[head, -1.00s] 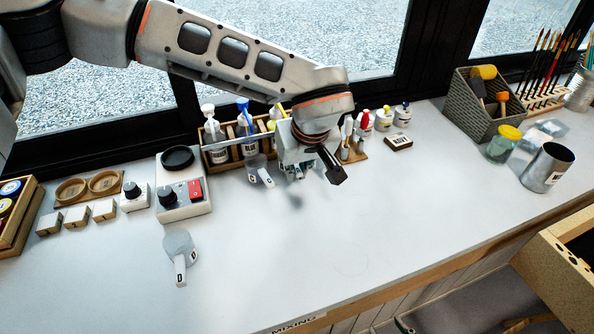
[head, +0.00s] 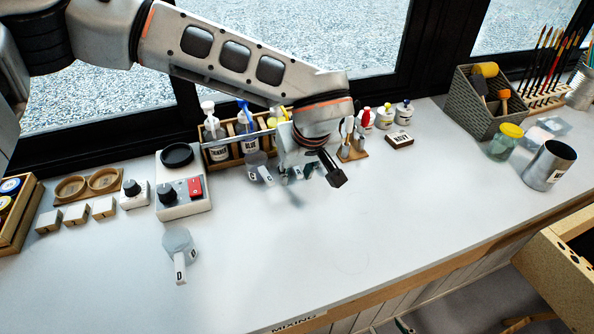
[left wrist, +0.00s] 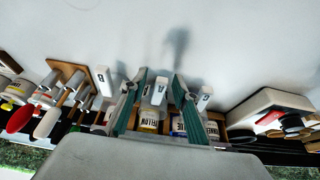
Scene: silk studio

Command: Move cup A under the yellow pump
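In the left wrist view, cup A's pale handle (left wrist: 160,90), marked A, points toward me between the two spread fingers of my left gripper (left wrist: 157,98). Gaps show on both sides of the handle; the cup's body is largely hidden. The yellow-labelled bottle (left wrist: 149,120) is behind cup A. In the head view, the yellow pump (head: 276,116) stands in the wooden rack, partly covered by my left gripper (head: 300,170), which is low in front of the rack. Exactly how cup A stands relative to the nozzle is hidden. My right gripper is in neither view.
Cup C's handle (left wrist: 205,98) and cup B's handle (left wrist: 104,80) flank my fingers closely. The blue pump (head: 244,112) stands left of the yellow one. Cup D (head: 178,250) stands apart, near a scale (head: 183,195). The table's front middle is clear.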

